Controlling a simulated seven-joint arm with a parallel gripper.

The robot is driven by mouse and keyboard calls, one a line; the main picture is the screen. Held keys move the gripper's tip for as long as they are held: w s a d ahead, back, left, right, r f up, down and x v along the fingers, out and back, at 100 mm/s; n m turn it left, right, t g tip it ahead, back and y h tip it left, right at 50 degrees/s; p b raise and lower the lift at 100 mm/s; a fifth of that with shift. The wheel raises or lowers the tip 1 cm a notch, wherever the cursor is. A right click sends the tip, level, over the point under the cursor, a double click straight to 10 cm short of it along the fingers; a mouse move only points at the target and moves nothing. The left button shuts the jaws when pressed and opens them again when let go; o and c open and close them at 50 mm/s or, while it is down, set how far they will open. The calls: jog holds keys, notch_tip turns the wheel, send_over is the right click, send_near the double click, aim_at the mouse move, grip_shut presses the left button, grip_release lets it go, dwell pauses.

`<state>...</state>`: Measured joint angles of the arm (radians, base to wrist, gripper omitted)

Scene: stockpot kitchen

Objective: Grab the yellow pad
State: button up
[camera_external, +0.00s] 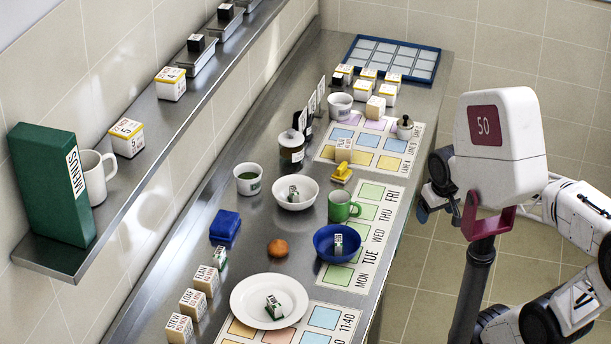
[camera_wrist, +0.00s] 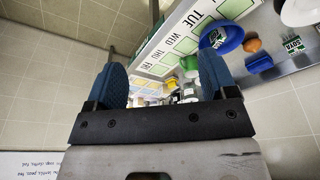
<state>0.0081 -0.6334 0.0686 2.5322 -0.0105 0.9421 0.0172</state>
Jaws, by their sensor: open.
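The yellow pad (camera_external: 341,173) is a small yellow block with a raised top. It lies on the steel counter in the external view, beside the left edge of the printed sheets. In the wrist view a small yellow shape (camera_wrist: 171,83) shows between my fingers, seemingly the same pad. My gripper (camera_external: 432,190) is off the counter's right side in the external view, well apart from the pad. In the wrist view its two blue fingers stand wide apart with nothing between them, so my gripper (camera_wrist: 163,75) is open and empty.
Near the pad are a white bowl (camera_external: 296,193), a green mug (camera_external: 343,207), a dark jar (camera_external: 291,149) and a dark-topped shaker (camera_external: 404,128). A blue bowl (camera_external: 337,243) and a white plate (camera_external: 245,301) stand nearer the camera. A wall shelf (camera_external: 60,259) runs along the left.

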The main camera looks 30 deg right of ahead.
jog(key=shift+o, duration=0.5)
jog(key=shift+w, duration=0.1)
jog(key=n+g, duration=0.3)
jog(key=n, duration=2.1)
send_over(343, 166)
jog(key=f, duration=1.6)
jog(key=shift+s+f, duration=0.2)
jog(key=shift+s, duration=0.15)
jog(key=shift+w+f+n, duration=0.4)
jog(key=shift+f, duration=0.05)
